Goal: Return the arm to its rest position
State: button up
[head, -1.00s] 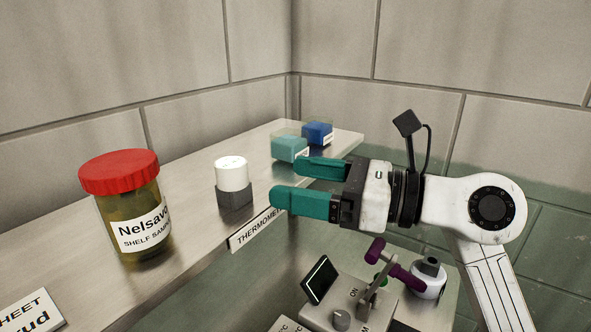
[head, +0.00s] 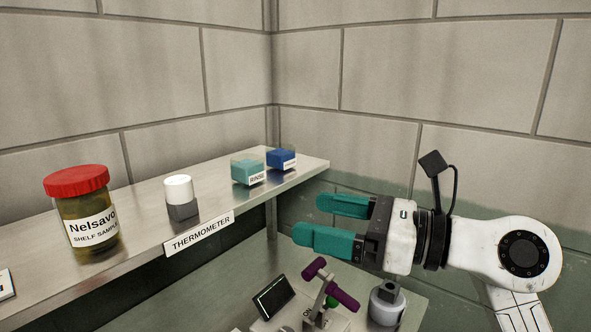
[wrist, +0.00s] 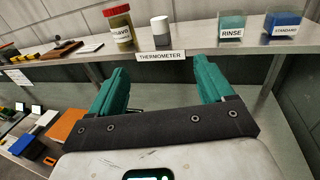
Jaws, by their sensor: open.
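My gripper (head: 318,222) has teal fingers spread apart with nothing between them. In the head view it is right of the shelf, below its top level, over the lower bench. In the wrist view my gripper (wrist: 163,88) points toward the shelf front, and its fingers are apart and empty. My white arm shows at the right of the head view.
The metal shelf (head: 135,222) holds a red-lidded jar (head: 88,215), a white-topped grey block (head: 181,197), a teal RINSE box (head: 247,170) and a blue box (head: 282,159). Below my gripper stands a device with a purple-handled lever (head: 330,285). Walls close in behind.

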jog(key=d+r+m+t+h, duration=0.2)
jog(key=d+r+m+t, duration=0.1)
jog(key=d+m+t, duration=0.55)
jog(key=d+r+m+t+h, duration=0.3)
jog(key=d+m+t, duration=0.2)
jog(key=m+t, duration=0.6)
jog(key=d+f+m+g+h, duration=0.7)
jog(key=d+f+m+h, duration=0.6)
jog(key=f+m+h, duration=0.75)
jog(key=s+d+f+m+g+y, duration=0.15)
jog(key=s+f+m+g, duration=0.35)
jog(key=f, duration=0.6)
jog(key=s+f+m+g+y, duration=0.3)
jog(key=s+f+g, duration=0.3)
jog(key=f, duration=0.4)
jog(key=s+a+f+m+g+y, duration=0.1)
jog(key=s+f, duration=0.4)
jog(key=s, duration=0.5)
jog(key=s+a+f+g+y, duration=0.3)
jog(key=s+f+g, duration=0.3)
jog(key=s, duration=0.3)
jog(key=shift+s+a+f+m, duration=0.2)
jog(key=shift+s+a+m, duration=0.05)
jog(key=shift+s+m, duration=0.15)
